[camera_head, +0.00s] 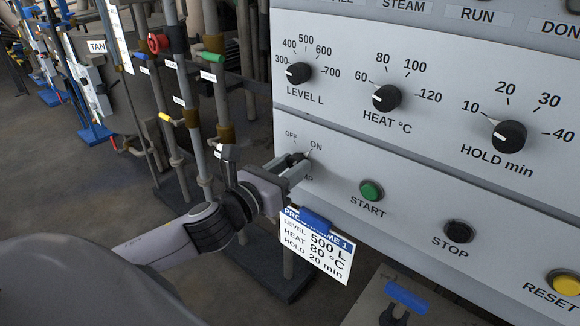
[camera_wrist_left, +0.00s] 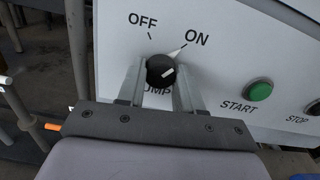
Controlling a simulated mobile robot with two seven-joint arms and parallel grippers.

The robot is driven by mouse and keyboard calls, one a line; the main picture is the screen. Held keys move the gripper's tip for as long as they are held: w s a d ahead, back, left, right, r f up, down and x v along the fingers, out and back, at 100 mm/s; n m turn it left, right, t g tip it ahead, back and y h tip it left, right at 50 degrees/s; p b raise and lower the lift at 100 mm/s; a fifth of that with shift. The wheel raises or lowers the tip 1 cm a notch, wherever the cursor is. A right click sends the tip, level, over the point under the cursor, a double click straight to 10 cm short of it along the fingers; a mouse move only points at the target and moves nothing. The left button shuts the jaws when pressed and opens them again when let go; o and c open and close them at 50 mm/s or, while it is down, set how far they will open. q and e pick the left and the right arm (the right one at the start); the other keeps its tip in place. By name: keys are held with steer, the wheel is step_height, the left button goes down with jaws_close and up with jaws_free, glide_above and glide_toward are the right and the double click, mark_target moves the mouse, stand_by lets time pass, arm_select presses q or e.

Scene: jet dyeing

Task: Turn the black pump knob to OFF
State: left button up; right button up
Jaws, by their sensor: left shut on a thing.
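The black pump knob (camera_wrist_left: 161,69) sits on the pale panel below the OFF and ON labels. In the left wrist view its white pointer line points up and right, toward ON. My left gripper (camera_head: 296,165) is shut on the knob, with one finger on each side of it; the gripper also shows in the left wrist view (camera_wrist_left: 158,85). In the head view the fingers hide much of the knob and part of the PUMP label. My right gripper is not in view.
On the panel are the LEVEL knob (camera_head: 298,73), HEAT knob (camera_head: 386,97) and HOLD knob (camera_head: 508,137). Below are a green START button (camera_head: 371,190), a black STOP button (camera_head: 459,232) and a yellow RESET button (camera_head: 564,282). A programme card (camera_head: 316,246) hangs below my gripper. Pipes stand at left.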

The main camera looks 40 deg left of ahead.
arm_select(q)
steer(key=shift+n, duration=0.3)
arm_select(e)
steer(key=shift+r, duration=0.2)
arm_select(q)
steer(key=shift+r+n+p, duration=0.1)
steer(key=shift+n+p, duration=0.7)
steer(key=shift+n, duration=0.2)
steer(key=shift+n+p, duration=0.45)
steer(key=shift+n, duration=0.35)
steer(key=n+p, duration=0.1)
steer(key=n, duration=0.1)
steer(key=shift+n, duration=0.4)
steer(key=n+p, duration=0.1)
steer(key=n, duration=0.1)
steer(key=shift+n, duration=0.3)
steer(key=shift+n+p, duration=1.1)
steer(key=shift+n, duration=0.9)
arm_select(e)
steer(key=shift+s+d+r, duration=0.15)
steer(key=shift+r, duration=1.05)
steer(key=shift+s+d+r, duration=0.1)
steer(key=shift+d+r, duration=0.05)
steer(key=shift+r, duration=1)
arm_select(q)
steer(key=o, duration=1)
